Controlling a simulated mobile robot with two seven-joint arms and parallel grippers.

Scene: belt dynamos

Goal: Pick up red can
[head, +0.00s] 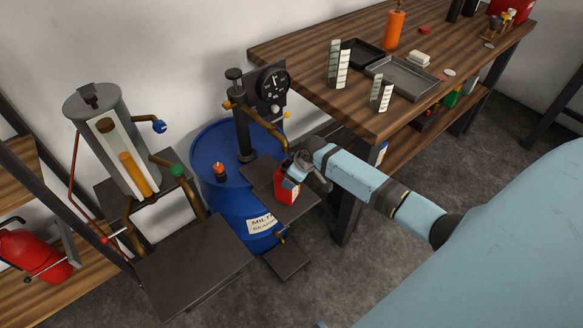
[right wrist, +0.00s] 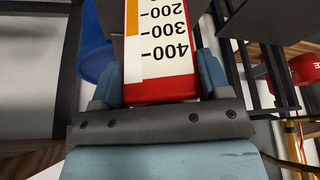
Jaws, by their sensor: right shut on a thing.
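The red can (head: 286,186) stands at the small dark shelf in front of the blue drum in the head view. My right gripper (head: 302,172) reaches it from the right and is shut on it. In the right wrist view the red can (right wrist: 162,88) sits between the two blue fingers of the right gripper (right wrist: 160,80). Its white face carries a scale with the numbers 200, 300 and 400, upside down in the picture. I cannot tell whether the can touches the shelf. My left gripper is not in view.
The blue drum (head: 212,150) carries a dark pump with a round gauge (head: 273,86) and a brass spout above the can. A wooden workbench (head: 330,100) with trays is behind my right arm. A cylinder apparatus (head: 108,140) and dark plate (head: 195,265) stand left.

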